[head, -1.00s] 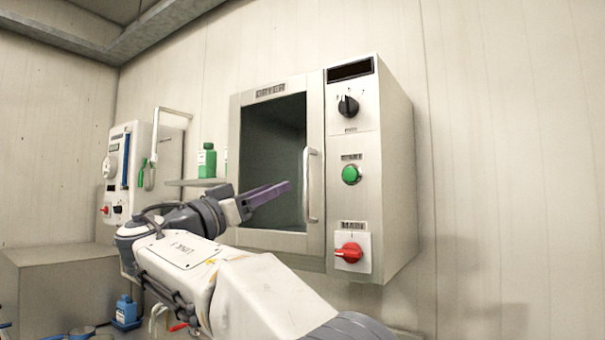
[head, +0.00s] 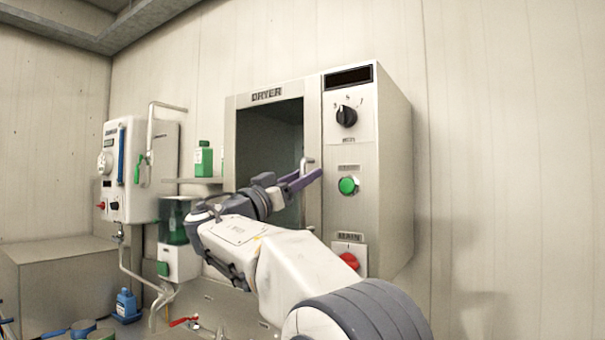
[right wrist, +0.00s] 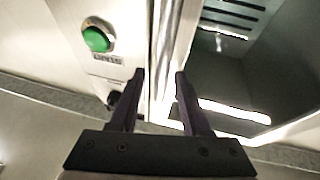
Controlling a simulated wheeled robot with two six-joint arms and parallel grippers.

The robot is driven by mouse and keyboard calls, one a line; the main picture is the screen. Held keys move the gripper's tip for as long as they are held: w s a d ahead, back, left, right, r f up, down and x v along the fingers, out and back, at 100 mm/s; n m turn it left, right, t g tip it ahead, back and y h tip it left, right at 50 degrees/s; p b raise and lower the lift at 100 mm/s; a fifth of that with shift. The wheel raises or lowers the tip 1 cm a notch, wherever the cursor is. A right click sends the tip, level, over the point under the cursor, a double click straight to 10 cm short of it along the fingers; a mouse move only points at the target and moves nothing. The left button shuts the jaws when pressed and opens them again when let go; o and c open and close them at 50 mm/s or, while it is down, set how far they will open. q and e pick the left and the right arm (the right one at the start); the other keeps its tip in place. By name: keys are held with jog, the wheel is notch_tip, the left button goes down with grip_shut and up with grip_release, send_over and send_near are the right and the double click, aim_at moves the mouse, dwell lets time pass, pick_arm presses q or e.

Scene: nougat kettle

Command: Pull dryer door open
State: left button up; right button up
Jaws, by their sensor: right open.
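The dryer (head: 392,180) is a pale metal box on the wall, and its windowed door (head: 270,150) looks closed. The door's upright handle (head: 308,161) shows only at its top in the head view; my arm and gripper hide the rest. My right gripper (head: 304,179) is at the handle, in front of the door's right edge. In the right wrist view its two dark fingers (right wrist: 160,88) are apart, and the bright handle bar (right wrist: 163,45) runs between them. Whether a finger touches the bar I cannot tell. My left gripper is not in view.
The dryer's panel has a black dial (head: 346,116), a green button (head: 347,186) and a red switch (head: 349,261), close right of the gripper. A shelf (head: 195,181) with a green bottle (head: 203,160) and a wall unit (head: 135,170) stand to the left.

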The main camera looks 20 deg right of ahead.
grip_shut()
dwell(1.4)
